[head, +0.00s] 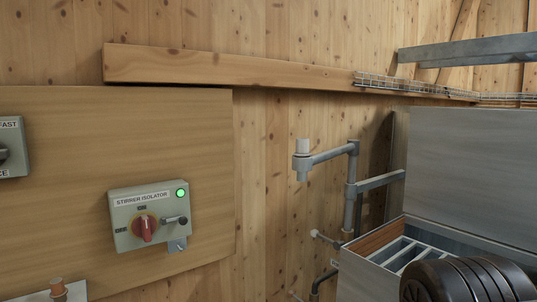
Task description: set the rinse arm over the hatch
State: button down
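The rinse arm (330,155) is a grey pipe arm on an upright standpipe (350,205) near the wooden wall. It points left, with its vertical nozzle (303,162) at the free end, clear of the hatch. The hatch (407,254) is the open top of a grey metal box at the lower right, with pale bars across it. A large grey panel (470,180), apparently its raised lid, stands behind it. A black ribbed round body (465,282) covers part of the box's front right; I cannot tell what it is. My gripper is not in view.
A stirrer isolator box (150,215) on the left board has a lit green lamp (181,194) and a red knob (145,228) that appears turned to ON. Another switch box (10,147) is cut off at the left edge. A metal beam (470,50) crosses the upper right.

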aim_at(302, 166)
jog(key=i+j, duration=0.55)
jog(key=j, duration=0.2)
jog(key=i+j, duration=0.3)
jog(key=j+z, duration=0.05)
jog(key=j, duration=0.05)
